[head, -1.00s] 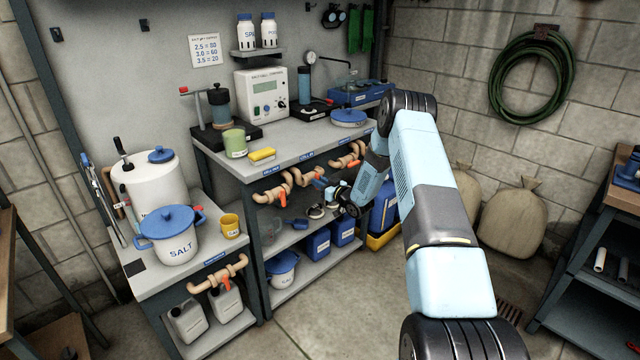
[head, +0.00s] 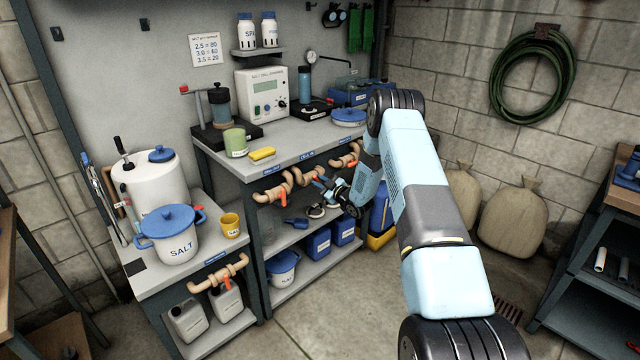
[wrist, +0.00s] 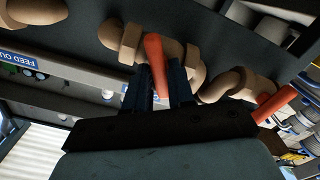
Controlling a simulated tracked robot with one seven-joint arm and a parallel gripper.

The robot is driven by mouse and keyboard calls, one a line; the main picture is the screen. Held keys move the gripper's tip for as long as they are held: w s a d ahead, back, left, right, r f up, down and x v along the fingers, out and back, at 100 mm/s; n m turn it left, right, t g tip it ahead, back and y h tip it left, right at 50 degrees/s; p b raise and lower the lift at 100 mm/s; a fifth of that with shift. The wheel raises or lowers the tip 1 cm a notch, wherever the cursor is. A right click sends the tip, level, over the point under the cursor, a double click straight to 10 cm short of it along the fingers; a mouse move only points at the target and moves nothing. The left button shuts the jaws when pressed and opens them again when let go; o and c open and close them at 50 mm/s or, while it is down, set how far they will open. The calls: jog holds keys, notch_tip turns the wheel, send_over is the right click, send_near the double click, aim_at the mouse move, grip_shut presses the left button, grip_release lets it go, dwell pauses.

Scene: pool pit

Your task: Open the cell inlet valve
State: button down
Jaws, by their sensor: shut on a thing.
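The cell inlet valve is the middle pipe valve (head: 304,178) on the front of the bench, under a small blue label (head: 307,156) that seems to read CELL IN. Its orange lever (wrist: 155,62) shows in the wrist view between the two dark fingers. My gripper (head: 322,181) reaches this valve from the right and is shut on the lever (wrist: 162,88). In the head view my fingers and wrist partly cover the valve, so the lever's exact angle is hard to tell there.
Similar orange-levered valves sit close by at left (head: 272,190) and right (head: 347,160). Another valve (head: 220,273) is on the lower left bench. A shelf below holds blue containers (head: 318,243) and a salt bucket (head: 283,268). The floor in front is clear.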

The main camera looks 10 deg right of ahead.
jog(key=n, duration=0.8)
jog(key=f+n, duration=0.1)
jog(key=n, duration=0.2)
jog(key=shift+s+a+n, duration=0.25)
jog(key=shift+n, duration=0.15)
jog(key=shift+f, duration=0.1)
jog(key=c, duration=1.2)
grip_release()
jog(key=shift+o, duration=0.6)
jog(key=v, duration=1.3)
jog(key=shift+s+d, duration=0.2)
jog(key=shift+s, duration=0.05)
